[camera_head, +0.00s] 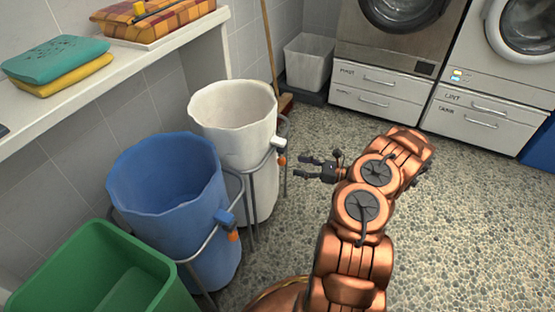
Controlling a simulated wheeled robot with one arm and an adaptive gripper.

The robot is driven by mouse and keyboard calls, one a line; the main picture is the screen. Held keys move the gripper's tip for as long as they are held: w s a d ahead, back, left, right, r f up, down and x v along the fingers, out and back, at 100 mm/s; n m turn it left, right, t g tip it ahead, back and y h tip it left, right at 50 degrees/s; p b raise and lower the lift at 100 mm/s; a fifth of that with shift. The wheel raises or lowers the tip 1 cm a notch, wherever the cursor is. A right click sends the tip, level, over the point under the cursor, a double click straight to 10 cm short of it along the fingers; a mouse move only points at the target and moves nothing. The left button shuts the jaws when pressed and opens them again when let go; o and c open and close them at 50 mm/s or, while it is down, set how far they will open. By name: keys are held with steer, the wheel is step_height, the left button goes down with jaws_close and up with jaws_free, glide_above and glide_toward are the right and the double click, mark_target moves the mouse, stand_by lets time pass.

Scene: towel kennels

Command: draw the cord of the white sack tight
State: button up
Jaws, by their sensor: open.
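The white sack (230,118) stands upright in a grey metal frame, its mouth wide open at the top. At its right rim is a white toggle (279,142) with a small orange cord end (281,159) hanging just below it. My gripper (302,167) is open and empty to the right of the orange cord end, with its fingers pointing left towards the sack. A small gap shows between the fingertips and the cord end. The cord around the rim is too small to make out.
A blue sack (165,175) with its own orange cord end (234,236) and a green bin (105,270) stand nearer me. A shelf (130,72) with folded towels runs along the left wall. A broom (270,50) leans behind the white sack. Open pebbled floor (480,220) lies right.

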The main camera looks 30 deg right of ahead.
mark_target(281, 162)
steer(key=shift+b+x, duration=1.05)
steer(key=shift+x, duration=2.8)
steer(key=shift+d, duration=0.1)
jaws_close()
